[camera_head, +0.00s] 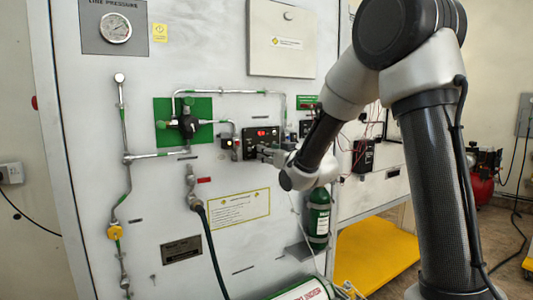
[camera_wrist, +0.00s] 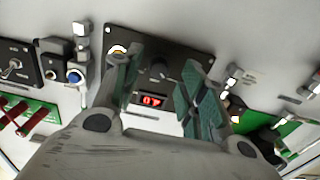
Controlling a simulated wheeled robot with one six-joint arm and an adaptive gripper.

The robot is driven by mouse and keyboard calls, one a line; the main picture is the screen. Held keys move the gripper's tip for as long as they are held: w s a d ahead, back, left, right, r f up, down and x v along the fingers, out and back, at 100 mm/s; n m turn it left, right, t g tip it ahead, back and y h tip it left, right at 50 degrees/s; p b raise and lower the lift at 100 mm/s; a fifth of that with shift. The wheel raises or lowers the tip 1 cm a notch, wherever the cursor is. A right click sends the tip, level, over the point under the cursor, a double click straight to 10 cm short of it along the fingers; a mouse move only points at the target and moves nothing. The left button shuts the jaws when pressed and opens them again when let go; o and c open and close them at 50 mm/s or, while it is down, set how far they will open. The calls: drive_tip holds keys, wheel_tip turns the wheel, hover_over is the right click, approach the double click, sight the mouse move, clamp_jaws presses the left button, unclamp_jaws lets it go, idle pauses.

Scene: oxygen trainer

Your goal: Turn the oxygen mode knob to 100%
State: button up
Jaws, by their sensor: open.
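A black control panel (camera_head: 257,133) with a lit red display is on the white wall panel, just left of my gripper (camera_head: 268,152). In the wrist view, the same black panel (camera_wrist: 180,53) spans the top middle. A dark round knob (camera_wrist: 157,70) sits on it beside the red display (camera_wrist: 151,100). My gripper (camera_wrist: 160,63) is open, with one green-padded finger on each side of the knob. I cannot tell whether a finger touches it. The knob's markings are too small to read. In the head view my gripper and arm hide the panel's lower right part.
Metal pipes and a green plate (camera_head: 163,108) are left of the panel. A black hose (camera_head: 212,250) hangs below. A green cylinder (camera_head: 319,222) stands lower right, near my arm. In the wrist view, a switch box (camera_wrist: 18,65) is at left and fittings at right.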

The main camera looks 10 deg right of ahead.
drive_tip(key=shift+x, duration=0.9)
clamp_jaws()
drive_tip(key=shift+m, duration=5.4)
